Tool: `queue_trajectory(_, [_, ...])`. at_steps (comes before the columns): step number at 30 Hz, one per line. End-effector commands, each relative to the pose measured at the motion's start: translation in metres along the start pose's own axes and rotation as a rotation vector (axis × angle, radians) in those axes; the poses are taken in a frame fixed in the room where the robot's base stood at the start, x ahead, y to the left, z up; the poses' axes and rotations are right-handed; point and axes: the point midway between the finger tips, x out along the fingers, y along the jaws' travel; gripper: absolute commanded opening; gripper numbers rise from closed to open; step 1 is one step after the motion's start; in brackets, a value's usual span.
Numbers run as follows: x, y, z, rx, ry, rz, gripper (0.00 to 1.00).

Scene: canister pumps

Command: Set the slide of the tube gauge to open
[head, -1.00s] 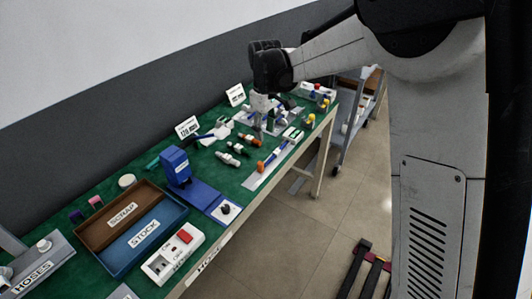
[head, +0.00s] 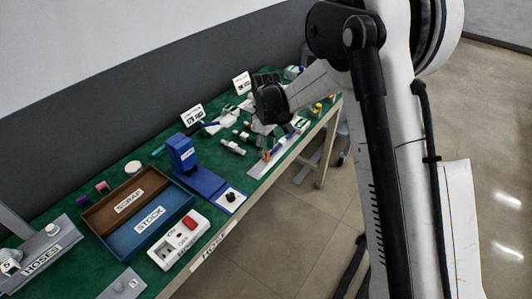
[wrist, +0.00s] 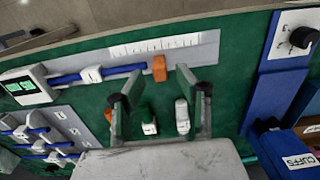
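The tube gauge is a pale plate (wrist: 200,48) with a printed scale, a blue bar, a white block (wrist: 91,74) on the bar and a white readout box (wrist: 25,86) at its left end in the wrist view. An orange block (wrist: 159,68) sits at the bar's right end. My gripper (wrist: 159,82) is open. Its two fingertips lie either side of the orange block in that picture; I cannot tell whether they touch it. In the head view my gripper (head: 264,145) is low over the gauge's near end, partly hiding the plate (head: 272,165).
A blue stand (head: 182,155) with a black knob (head: 230,197) is nearby. Small white fittings lie on the green mat beneath the fingers in the wrist view. Blue-barred parts (wrist: 38,135) lie at the lower left. Brown and blue trays (head: 148,222) are nearer.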

Motion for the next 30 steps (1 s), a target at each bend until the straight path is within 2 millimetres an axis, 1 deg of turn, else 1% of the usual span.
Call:
queue_trajectory(1, [0.007, 0.0, 0.0, 0.0, 0.0, 0.0, 0.33])
queue_trajectory(3, [0.014, 0.0, 0.0, 0.0, 0.0, 0.0, 0.33])
queue_trajectory(6, [0.021, 0.0, 0.0, 0.0, 0.0, 0.0, 0.33])
queue_trajectory(10, [0.024, 0.0, 0.0, 0.0, 0.0, 0.0, 0.33])
queue_trajectory(17, [0.024, 0.0, 0.0, 0.0, 0.0, 0.0, 0.33])
queue_trajectory(24, [0.024, 0.0, 0.0, 0.0, 0.0, 0.0, 0.01])
queue_trajectory(25, [0.024, 0.0, 0.0, 0.0, 0.0, 0.0, 0.0])
queue_trajectory(30, [0.024, 0.0, 0.0, 0.0, 0.0, 0.0, 0.0])
